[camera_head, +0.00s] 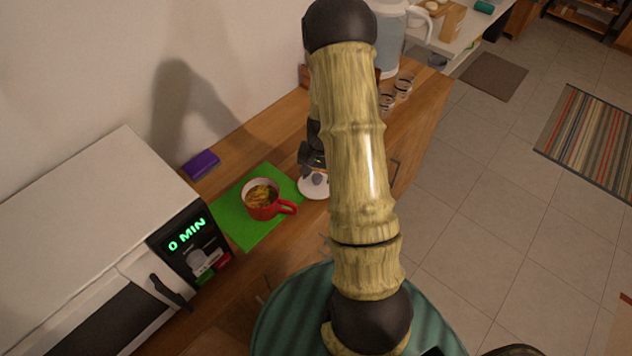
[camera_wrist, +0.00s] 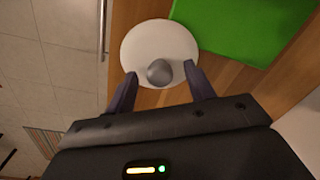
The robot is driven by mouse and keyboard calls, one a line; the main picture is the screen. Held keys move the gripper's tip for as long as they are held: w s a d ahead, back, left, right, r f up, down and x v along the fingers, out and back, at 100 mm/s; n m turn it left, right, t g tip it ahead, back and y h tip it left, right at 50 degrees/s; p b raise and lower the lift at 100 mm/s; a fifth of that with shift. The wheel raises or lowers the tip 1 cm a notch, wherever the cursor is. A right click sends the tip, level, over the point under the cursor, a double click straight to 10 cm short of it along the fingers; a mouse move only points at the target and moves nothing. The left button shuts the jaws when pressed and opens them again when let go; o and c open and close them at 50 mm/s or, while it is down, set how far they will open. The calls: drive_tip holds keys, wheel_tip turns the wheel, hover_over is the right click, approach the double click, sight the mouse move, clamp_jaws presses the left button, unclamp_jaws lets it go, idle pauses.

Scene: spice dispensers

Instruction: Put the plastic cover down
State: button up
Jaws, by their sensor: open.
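The plastic cover is a white disc with a grey knob. In the head view the plastic cover (camera_head: 312,188) lies on the wooden counter beside the green mat, partly hidden by my arm. In the wrist view the plastic cover (camera_wrist: 140,42) lies flat, with its knob between my fingers. My gripper (camera_wrist: 160,76) is open, with one dark finger on each side of the knob and gaps showing. My gripper (camera_head: 312,166) is just above the cover in the head view, mostly hidden by my arm.
A red mug (camera_head: 264,203) with food in it stands on the green mat (camera_head: 236,224). A microwave (camera_head: 90,230) reading 0 MIN is at the left, and a purple sponge (camera_head: 201,164) lies by the wall. Several small jars (camera_head: 403,86) stand farther back on the counter.

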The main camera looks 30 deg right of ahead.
sight(318, 177)
drive_tip(key=shift+a+f, duration=0.15)
drive_tip(key=shift+f, duration=0.2)
drive_tip(key=shift+s, duration=0.1)
drive_tip(key=c, duration=1.1)
drive_tip(key=shift+r, duration=0.1)
drive_tip(key=shift+c, duration=0.2)
wheel_tip(318, 177, up, 10)
drive_tip(key=shift+f+b, duration=0.1)
drive_tip(key=shift+b, duration=0.4)
